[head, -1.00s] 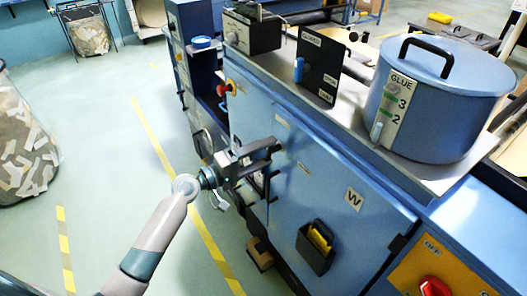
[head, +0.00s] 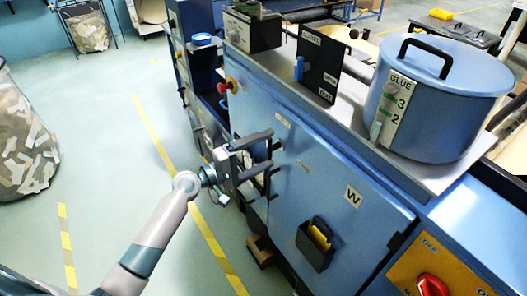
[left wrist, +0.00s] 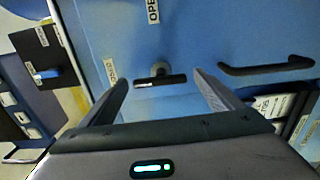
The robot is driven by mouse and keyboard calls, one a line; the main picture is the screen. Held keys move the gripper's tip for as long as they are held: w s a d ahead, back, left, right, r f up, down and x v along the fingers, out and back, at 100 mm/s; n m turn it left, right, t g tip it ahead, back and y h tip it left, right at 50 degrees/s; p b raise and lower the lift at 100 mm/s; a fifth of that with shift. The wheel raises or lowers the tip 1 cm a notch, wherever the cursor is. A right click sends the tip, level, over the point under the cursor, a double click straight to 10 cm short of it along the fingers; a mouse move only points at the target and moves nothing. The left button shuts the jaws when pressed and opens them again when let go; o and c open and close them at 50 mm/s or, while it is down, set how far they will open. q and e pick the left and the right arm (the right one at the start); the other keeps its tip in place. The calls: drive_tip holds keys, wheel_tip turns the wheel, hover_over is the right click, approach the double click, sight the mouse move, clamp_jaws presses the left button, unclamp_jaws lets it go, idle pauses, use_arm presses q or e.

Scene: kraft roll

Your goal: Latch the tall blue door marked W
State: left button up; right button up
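The tall blue door (head: 335,222) marked W stands on the front of the blue machine. It looks closed or nearly so; a dark gap shows at its lower right edge. My left gripper (head: 268,154) is at the door's left side, its fingers apart. In the left wrist view the open fingers (left wrist: 163,88) point at the blue panel. A dark T-shaped latch handle (left wrist: 160,79) shows between them, clear of both, beside an OPEN label (left wrist: 153,10). A black bar handle (left wrist: 266,69) is right of the fingers. My right gripper is not in view.
A glue pot (head: 437,100) stands on the machine top. A black holder (head: 316,244) with yellow contents sits on the door. A red knob (head: 432,285) is at lower right. A bin of scraps (head: 20,150) stands left; the floor between is clear.

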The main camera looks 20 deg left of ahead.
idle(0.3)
use_arm(q)
drive_tip(key=b+v, duration=0.7)
drive_tip(key=v, duration=1)
drive_tip(key=shift+s+a+f, duration=0.1)
drive_tip(key=shift+s+a, duration=0.05)
